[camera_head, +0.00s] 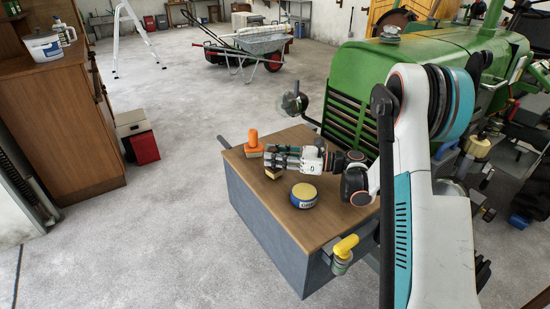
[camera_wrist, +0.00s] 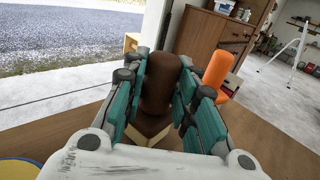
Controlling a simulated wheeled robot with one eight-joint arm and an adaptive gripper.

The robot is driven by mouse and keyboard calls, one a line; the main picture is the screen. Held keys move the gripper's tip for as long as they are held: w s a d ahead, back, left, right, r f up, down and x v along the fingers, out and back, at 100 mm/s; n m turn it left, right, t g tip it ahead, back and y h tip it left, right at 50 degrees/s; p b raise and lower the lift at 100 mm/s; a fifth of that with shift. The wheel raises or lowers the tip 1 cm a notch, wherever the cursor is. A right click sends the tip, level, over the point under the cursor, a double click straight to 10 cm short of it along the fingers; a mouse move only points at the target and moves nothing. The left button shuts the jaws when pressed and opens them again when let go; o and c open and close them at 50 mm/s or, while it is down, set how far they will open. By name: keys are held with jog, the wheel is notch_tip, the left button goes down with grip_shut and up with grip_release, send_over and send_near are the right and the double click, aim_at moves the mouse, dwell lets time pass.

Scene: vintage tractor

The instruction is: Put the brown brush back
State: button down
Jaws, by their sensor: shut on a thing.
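The brown brush (camera_wrist: 160,88) stands upright between the two teal finger pads in the wrist view, and its pale lower part (camera_wrist: 150,134) shows below them. My gripper (camera_wrist: 161,90) is shut on its brown handle. In the head view my gripper (camera_head: 276,158) is low over the wooden bench top (camera_head: 325,225), and a tan bit of the brush (camera_head: 272,173) shows beneath the fingers. I cannot tell whether the brush touches the wood. A brush with an orange handle (camera_head: 253,138) stands just beyond my gripper at the bench's far left corner; its handle also shows in the wrist view (camera_wrist: 217,69).
A round yellow-topped tin (camera_head: 303,194) stands on the bench, close to my gripper. A yellow-handled tool (camera_head: 345,246) is at the bench's front edge. The green tractor (camera_head: 375,75) stands directly behind.

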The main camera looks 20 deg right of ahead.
jog(key=c, duration=1.3)
grip_release()
jog(key=shift+f, duration=0.1)
